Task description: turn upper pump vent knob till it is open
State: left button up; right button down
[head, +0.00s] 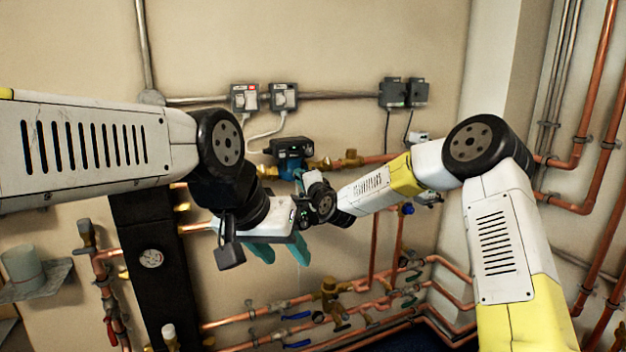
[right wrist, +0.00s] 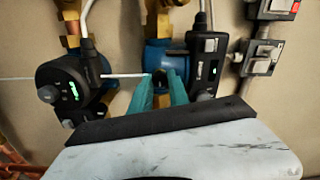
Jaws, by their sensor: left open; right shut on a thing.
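The upper pump (head: 289,152), blue with a black head, is on the wall in the head view. In the right wrist view its blue body (right wrist: 166,55) stands right of another dark-headed pump (right wrist: 68,85). My right gripper (right wrist: 161,80) has its teal fingers at the front of the upper pump's blue body, shut on the vent knob. The knob is mostly hidden between the fingertips, so its angle cannot be told. In the head view my right gripper (head: 299,184) is partly covered by its own wrist. My left gripper (head: 282,250) is open and empty, lower down, away from the pump.
Two switch boxes (head: 264,97) are above the upper pump. Copper pipes with valves (head: 328,305) run along the lower wall. A dark vertical panel with a gauge (head: 151,258) is at the left. My two forearms come close together in front of the pumps.

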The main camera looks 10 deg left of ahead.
dwell(0.4)
jog(key=c, duration=1.3)
grip_release()
jog(key=shift+o, duration=0.2)
jog(key=v, duration=0.7)
jog(key=shift+s+d, duration=0.25)
jog(key=shift+s, duration=0.05)
